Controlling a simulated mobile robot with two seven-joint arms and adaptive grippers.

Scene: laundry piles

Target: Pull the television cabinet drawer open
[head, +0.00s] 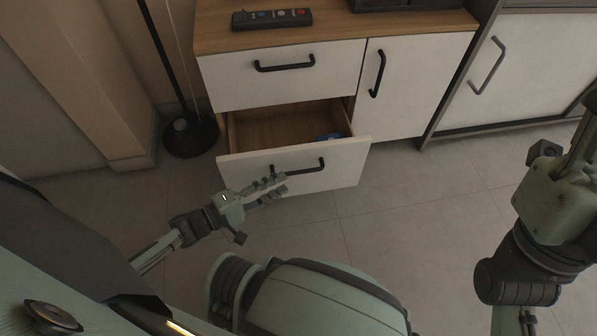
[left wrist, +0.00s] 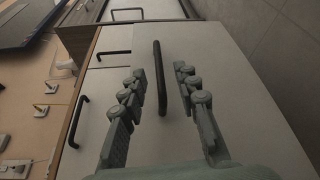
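The television cabinet (head: 425,75) has a wooden top and white fronts. Its lower drawer (head: 343,165) stands open, showing a wooden inside with a small blue thing (head: 330,137) at the right. The upper drawer (head: 330,75) is shut. My left gripper (head: 278,184) is at the lower drawer's front, by its black bar handle (head: 310,167). In the left wrist view its fingers (left wrist: 163,92) are open, apart on both sides of the handle (left wrist: 160,70). My right gripper (head: 582,130) is partly cut off at the right edge; its fingertips are out of view.
A remote control (head: 272,19) lies on the cabinet top. A cabinet door (head: 405,90) is shut at the right of the drawers. A dark lamp base (head: 190,135) stands at the left. Another white-fronted unit (head: 530,70) is at the right. The tiled floor (head: 420,215) before the drawer is clear.

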